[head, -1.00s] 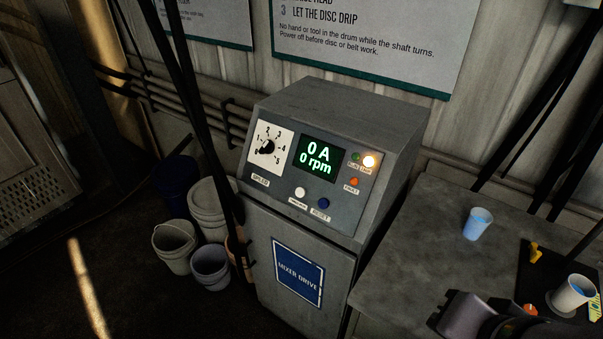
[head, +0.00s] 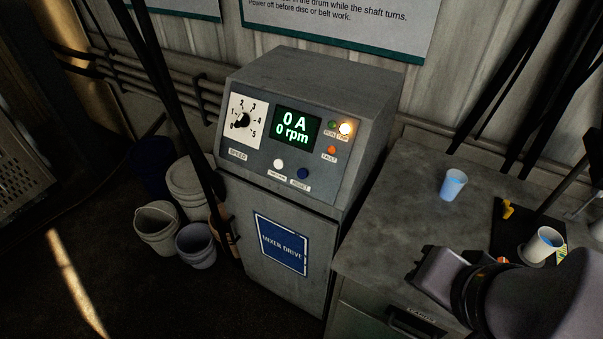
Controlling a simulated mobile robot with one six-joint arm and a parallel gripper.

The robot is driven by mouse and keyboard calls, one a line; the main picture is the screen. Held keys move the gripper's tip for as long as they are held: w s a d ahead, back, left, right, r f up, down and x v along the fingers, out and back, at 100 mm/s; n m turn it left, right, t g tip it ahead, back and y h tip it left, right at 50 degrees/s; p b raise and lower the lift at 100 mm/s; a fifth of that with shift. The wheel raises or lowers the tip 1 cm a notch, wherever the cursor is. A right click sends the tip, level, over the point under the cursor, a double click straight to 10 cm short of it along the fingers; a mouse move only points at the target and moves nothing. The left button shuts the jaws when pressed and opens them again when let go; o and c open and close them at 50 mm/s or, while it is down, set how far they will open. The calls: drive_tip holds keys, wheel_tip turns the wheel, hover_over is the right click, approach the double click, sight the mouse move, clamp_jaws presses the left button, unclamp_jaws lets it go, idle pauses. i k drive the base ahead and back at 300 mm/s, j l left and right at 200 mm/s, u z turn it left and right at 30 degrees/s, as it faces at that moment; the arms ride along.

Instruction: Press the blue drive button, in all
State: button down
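The blue button (head: 303,173) is on the sloping front panel of the grey mixer drive cabinet (head: 318,80), above a label that reads RESET. A white button (head: 278,163) is just left of it. The green display (head: 297,125) reads 0 A and 0 rpm. The lamp at upper right (head: 345,128) glows bright, and the orange fault lamp (head: 332,150) shows below it. The end of my arm, with what looks like my gripper (head: 436,272), is at lower right over the bench, well apart from the button. Its fingers cannot be made out.
A bench (head: 385,230) stands right of the cabinet, with a blue cup (head: 453,184) and a white cup (head: 542,245) on it. Several buckets (head: 157,227) stand on the floor at left. Dark slanted poles (head: 165,80) pass left of the panel. The space before the panel looks clear.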

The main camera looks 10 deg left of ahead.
sight(303, 173)
drive_tip(key=j+u, duration=0.35)
drive_tip(key=k+j+u, duration=0.1)
drive_tip(key=u, duration=0.25)
drive_tip(key=i+j, duration=0.05)
drive_tip(key=j, duration=0.05)
